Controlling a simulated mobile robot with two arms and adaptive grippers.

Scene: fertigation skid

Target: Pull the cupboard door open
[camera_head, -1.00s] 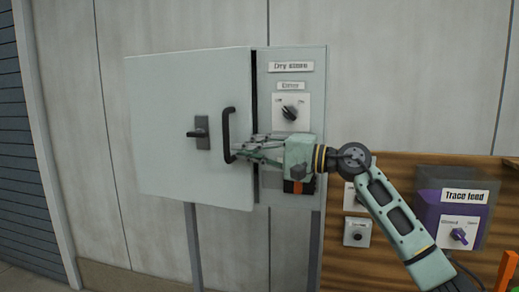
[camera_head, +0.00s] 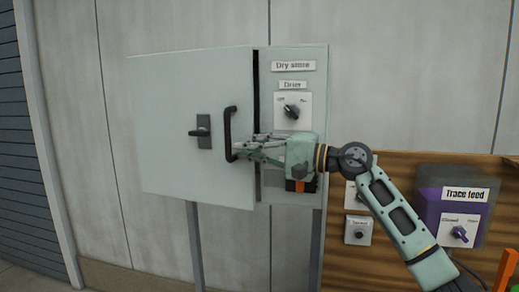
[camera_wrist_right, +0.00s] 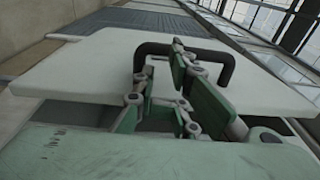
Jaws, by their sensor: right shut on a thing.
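The cupboard door (camera_head: 168,120) is a pale grey panel on the "Dry store" cupboard. It stands slightly ajar, with a dark gap along its right edge. A black bar handle (camera_head: 228,134) is upright near that edge, and a black latch lever (camera_head: 201,132) sits left of it. My right gripper (camera_head: 240,148) is at the lower part of the bar handle, shut on it. In the right wrist view the fingers (camera_wrist_right: 158,70) are around the handle (camera_wrist_right: 205,53), and the door (camera_wrist_right: 90,62) lies beyond. My left gripper is not in view.
A rotary switch (camera_head: 292,111) sits on the cupboard's fixed panel, right of the door. A brown board (camera_head: 390,245) at lower right carries grey switch boxes and a purple "Trace feed" box (camera_head: 455,215). Floor and wall left of the door look clear.

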